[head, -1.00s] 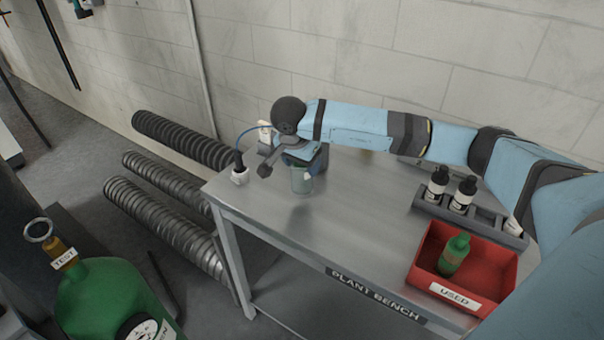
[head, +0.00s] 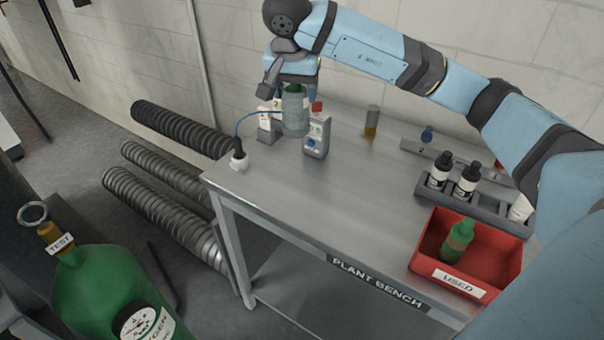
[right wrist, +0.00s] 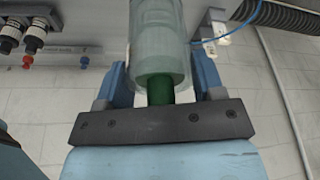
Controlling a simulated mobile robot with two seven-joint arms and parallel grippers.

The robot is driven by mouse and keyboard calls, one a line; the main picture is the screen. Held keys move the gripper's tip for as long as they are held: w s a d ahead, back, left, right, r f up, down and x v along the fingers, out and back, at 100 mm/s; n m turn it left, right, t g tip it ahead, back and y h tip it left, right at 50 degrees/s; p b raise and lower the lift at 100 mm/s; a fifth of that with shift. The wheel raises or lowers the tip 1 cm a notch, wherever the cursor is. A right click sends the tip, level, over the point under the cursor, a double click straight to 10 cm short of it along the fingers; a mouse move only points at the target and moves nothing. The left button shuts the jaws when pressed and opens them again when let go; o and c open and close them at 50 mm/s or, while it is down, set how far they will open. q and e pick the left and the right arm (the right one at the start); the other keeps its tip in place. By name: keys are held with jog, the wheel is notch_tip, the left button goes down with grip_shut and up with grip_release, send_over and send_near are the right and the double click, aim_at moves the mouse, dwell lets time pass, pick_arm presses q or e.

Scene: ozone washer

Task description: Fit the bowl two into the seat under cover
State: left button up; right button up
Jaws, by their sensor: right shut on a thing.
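A translucent grey-green bowl (head: 295,112), shaped like a cylinder with a dark green neck, hangs above the back left of the bench; no number on it can be read. My right gripper (head: 292,92) is shut on it at the neck, and the bowl is clear of the bench top. In the right wrist view the bowl (right wrist: 160,50) sits between the two blue fingers of the gripper (right wrist: 161,82). I cannot make out a seat or a cover for certain. My left gripper is out of view.
A grey rack (head: 480,205) holds black-capped bottles; a red USED bin (head: 485,277) holds a green bottle. A numbered rail (head: 412,147) lies behind. The bench's middle (head: 340,200) is clear.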

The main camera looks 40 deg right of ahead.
jog(key=shift+s+a+f+n, duration=0.1)
jog(key=shift+a+f+n, duration=0.1)
jog(key=shift+f+n, duration=0.15)
notch_tip(320, 180, down, 19)
jog(key=p, duration=0.1)
jog(key=shift+f, duration=0.1)
jog(key=shift+f, duration=0.15)
jog(key=o, duration=1.3)
jog(key=shift+o, duration=0.2)
jog(key=v, duration=1.2)
jog(key=shift+r+b, duration=0.2)
jog(key=shift+b, duration=0.2)
jog(key=shift+s+f, duration=0.1)
jog(key=shift+s, duration=0.05)
